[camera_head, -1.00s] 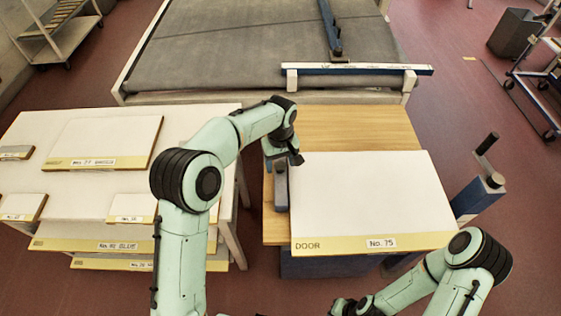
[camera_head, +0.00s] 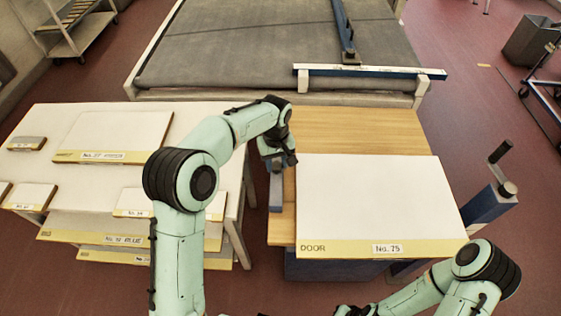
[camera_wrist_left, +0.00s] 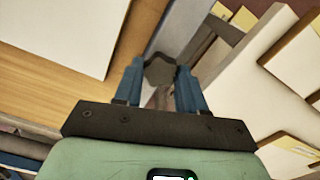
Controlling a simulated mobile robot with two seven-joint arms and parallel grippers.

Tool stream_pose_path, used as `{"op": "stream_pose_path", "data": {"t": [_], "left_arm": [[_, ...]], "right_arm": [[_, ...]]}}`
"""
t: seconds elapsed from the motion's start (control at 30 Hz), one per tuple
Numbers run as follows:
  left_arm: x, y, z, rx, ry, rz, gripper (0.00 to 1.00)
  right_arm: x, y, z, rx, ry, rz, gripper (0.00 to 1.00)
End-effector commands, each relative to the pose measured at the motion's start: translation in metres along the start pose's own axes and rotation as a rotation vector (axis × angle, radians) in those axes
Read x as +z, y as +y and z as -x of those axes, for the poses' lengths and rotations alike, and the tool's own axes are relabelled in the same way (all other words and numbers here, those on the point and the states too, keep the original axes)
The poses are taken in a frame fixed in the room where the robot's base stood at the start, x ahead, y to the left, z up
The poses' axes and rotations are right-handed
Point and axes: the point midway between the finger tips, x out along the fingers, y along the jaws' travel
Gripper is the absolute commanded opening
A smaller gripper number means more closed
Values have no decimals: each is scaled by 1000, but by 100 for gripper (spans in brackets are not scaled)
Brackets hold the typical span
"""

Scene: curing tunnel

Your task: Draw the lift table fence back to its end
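The fence (camera_head: 276,192) is a short grey bar at the left edge of the lift table's wooden top (camera_head: 360,130) in the head view. A strip of wood shows between it and the white door panel (camera_head: 375,195) marked No. 75. My left gripper (camera_head: 279,164) is over the fence's far end. In the left wrist view its two blue fingers (camera_wrist_left: 159,82) stand either side of a dark grey knob-like piece (camera_wrist_left: 160,70) and seem to touch it. My right arm shows at the lower right; its gripper is out of view.
A white table (camera_head: 100,190) with several labelled panels stands to the left, a narrow gap away. A blue post with a crank handle (camera_head: 495,190) stands at the right. A grey conveyor bed (camera_head: 270,50) with a white-and-blue bar (camera_head: 370,72) lies behind.

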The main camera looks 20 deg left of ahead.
Motion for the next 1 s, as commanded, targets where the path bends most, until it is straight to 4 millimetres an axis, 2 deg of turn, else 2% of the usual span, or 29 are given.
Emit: {"op": "stream_pose_path", "data": {"t": [0.03,0.07,0.1,0.47,0.57,0.8,1.0], "left_arm": [[-2,-5,-1,-11,0,6,53],[-2,-5,-1,-10,0,6,63],[-2,-5,-1,-10,0,5,66],[-1,-2,6,-4,2,3,66],[-2,-1,20,-2,4,3,66],[-2,-2,76,-1,5,3,66],[-2,-2,114,-2,4,4,66]], "right_arm": [[0,0,0,0,0,0,0],[0,0,0,0,0,0,0],[0,0,0,0,0,0,0],[-1,-1,1,0,1,0,0],[-2,-2,3,-1,2,1,0],[-8,-8,13,-4,11,4,0],[-14,-13,22,-7,19,7,0]]}}
